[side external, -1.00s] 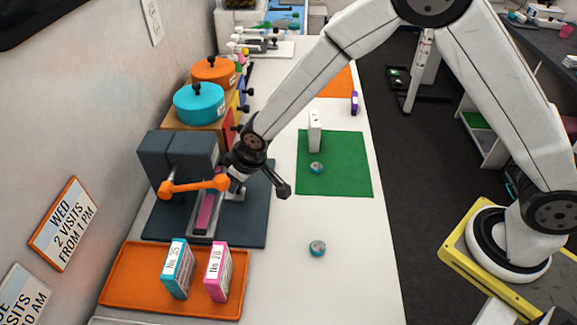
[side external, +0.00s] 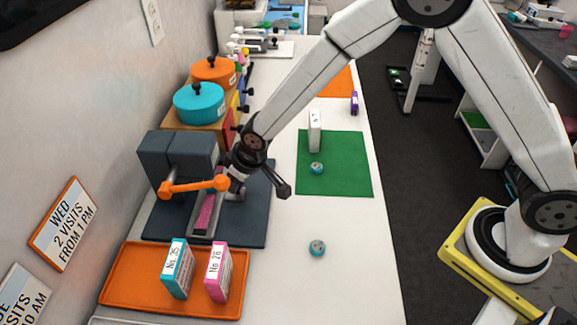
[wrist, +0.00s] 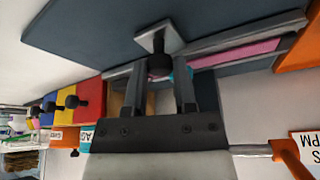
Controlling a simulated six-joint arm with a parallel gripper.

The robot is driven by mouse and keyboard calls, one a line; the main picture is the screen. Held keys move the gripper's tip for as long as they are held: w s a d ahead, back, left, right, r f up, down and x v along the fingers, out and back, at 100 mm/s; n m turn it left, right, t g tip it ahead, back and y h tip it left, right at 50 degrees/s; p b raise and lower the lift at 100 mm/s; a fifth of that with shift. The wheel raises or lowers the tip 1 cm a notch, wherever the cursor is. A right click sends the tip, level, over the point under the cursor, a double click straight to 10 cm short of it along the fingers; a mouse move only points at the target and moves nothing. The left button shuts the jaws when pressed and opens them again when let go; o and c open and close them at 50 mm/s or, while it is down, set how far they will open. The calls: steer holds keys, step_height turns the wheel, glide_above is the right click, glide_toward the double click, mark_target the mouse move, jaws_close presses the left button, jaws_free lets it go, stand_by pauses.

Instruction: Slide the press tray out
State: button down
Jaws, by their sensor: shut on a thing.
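The dark grey press (side external: 168,160) with its orange lever handle (side external: 195,186) stands on a dark base against the wall. A pale grey tray (side external: 200,233) holds a pink strip (side external: 207,214) below the lever. The pink strip now shows a dotted pattern in the side view. My gripper (side external: 238,188) is at the press's right side. In the wrist view my gripper (wrist: 158,82) has its two fingers around a dark round knob (wrist: 159,64) in front of a pale square plate (wrist: 160,38). The gripper hides part of the knob.
An orange tray (side external: 140,262) with teal (side external: 178,268) and pink (side external: 218,272) boxes lies in front of the press. Teal and orange round pots (side external: 198,103) stand behind it. A green mat (side external: 345,178) with a white box is to the right. A small ball (side external: 317,248) sits on the clear counter.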

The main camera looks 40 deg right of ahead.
steer(key=shift+s+d, duration=1.7)
steer(key=shift+s, duration=0.05)
steer(key=shift+c, duration=2.1)
jaws_free()
steer(key=shift+r, duration=0.1)
steer(key=v, duration=0.7)
steer(key=shift+s+r, duration=0.15)
steer(key=shift+r, duration=0.15)
